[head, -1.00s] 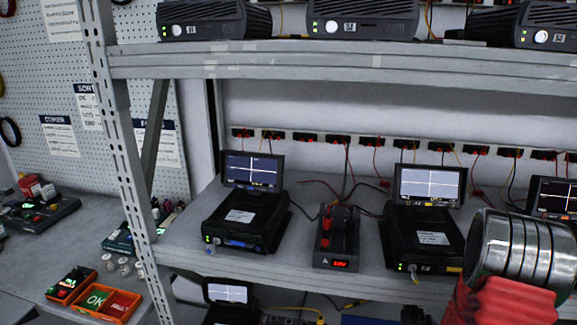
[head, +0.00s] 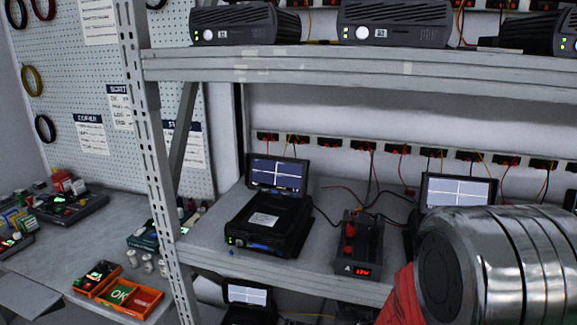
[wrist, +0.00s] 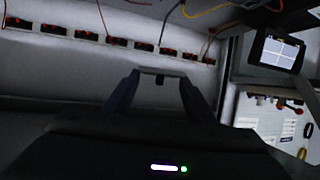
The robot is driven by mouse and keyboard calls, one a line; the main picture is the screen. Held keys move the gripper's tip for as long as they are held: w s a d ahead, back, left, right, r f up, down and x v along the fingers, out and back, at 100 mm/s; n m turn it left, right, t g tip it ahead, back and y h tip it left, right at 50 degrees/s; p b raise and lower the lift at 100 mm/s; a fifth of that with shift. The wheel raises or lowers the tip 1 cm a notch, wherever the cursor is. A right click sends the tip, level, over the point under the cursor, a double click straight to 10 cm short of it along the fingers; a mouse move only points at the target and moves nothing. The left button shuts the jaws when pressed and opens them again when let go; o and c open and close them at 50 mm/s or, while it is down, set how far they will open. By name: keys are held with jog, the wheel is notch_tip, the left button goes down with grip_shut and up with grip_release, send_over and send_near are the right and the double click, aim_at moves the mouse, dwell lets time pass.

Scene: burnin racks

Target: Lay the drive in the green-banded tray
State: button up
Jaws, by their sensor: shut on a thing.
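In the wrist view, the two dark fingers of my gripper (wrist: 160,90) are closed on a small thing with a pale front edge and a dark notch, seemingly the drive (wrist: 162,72). Most of it is dim. The head view shows only my arm at the right, not the gripper or the drive. No tray with a clear green band can be made out. At the lower left of the head view, an orange tray (head: 151,306) holds a green OK panel (head: 120,292) and a red panel.
A metal rack post (head: 152,160) stands between the left bench and the rack. The shelf holds a black unit with a screen (head: 268,225) and a red-display supply (head: 358,250). Cables hang behind. Cluttered devices (head: 70,205) stand on the left bench.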

jog(key=shift+w+a+r, duration=0.1)
jog(key=shift+a+r, duration=0.05)
jog(key=shift+a, duration=0.8)
notch_tip(320, 180, down, 6)
jog(key=s, duration=0.1)
jog(key=shift+s, duration=0.3)
jog(key=shift+s+r, duration=0.1)
